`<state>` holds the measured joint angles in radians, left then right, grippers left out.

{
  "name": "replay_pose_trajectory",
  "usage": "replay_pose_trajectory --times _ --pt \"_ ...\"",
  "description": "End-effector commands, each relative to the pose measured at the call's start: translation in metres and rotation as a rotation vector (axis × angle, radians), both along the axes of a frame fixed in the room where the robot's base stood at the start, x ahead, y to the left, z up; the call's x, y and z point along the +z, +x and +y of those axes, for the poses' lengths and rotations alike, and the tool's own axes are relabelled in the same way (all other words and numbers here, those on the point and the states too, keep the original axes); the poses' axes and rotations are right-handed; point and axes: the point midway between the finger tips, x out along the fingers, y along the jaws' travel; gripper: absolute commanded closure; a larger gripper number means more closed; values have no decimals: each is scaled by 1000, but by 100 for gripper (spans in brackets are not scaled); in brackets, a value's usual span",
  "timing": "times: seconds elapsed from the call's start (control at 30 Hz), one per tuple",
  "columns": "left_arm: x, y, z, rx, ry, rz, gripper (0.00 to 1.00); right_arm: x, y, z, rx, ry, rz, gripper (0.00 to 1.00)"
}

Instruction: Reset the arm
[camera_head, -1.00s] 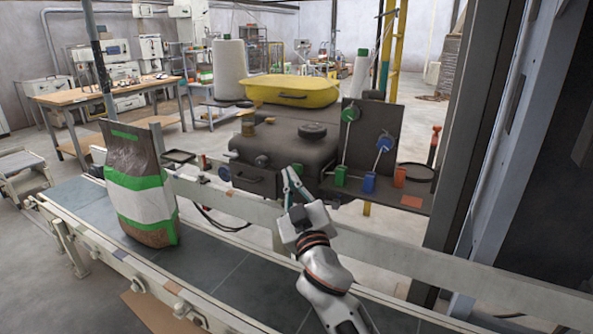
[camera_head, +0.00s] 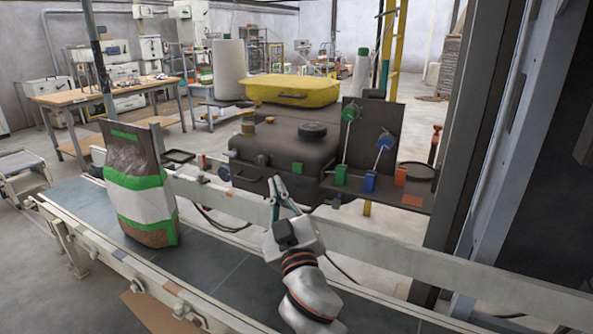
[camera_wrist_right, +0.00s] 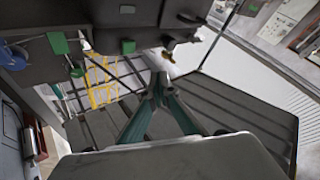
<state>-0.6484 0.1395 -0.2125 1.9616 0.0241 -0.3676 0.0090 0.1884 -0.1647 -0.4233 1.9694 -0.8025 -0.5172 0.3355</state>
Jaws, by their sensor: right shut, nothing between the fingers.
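My right gripper (camera_head: 276,189) is above the conveyor belt, near the front of the dark machine. Its fingers point up and away from me, and in the right wrist view (camera_wrist_right: 158,82) they meet at the tips with nothing between them. The arm comes in from the bottom of the head view. My left gripper is not in view.
A pellet bag (camera_head: 140,185) with green and white bands stands upright on the conveyor belt (camera_head: 262,277), left of my arm. The dark machine (camera_head: 285,150) carries a yellow lid (camera_head: 290,90). Colored levers (camera_head: 349,115) stand at its right. A dark column rises at right.

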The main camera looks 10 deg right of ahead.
Motion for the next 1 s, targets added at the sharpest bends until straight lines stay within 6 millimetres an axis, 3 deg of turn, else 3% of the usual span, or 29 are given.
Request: replay_pose_trajectory --times 0.37,0.47,0.57,0.77,1.0 --pt "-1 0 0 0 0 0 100 -1 -4 6 4 4 3 100" --pt "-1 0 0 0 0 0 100 -14 -5 4 9 5 26 100" --pt "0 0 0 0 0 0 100 -53 -9 -2 21 8 90 100" --pt "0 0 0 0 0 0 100 -180 -41 -25 64 37 308 100" --pt "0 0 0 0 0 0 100 -322 -121 -58 105 96 575 100"
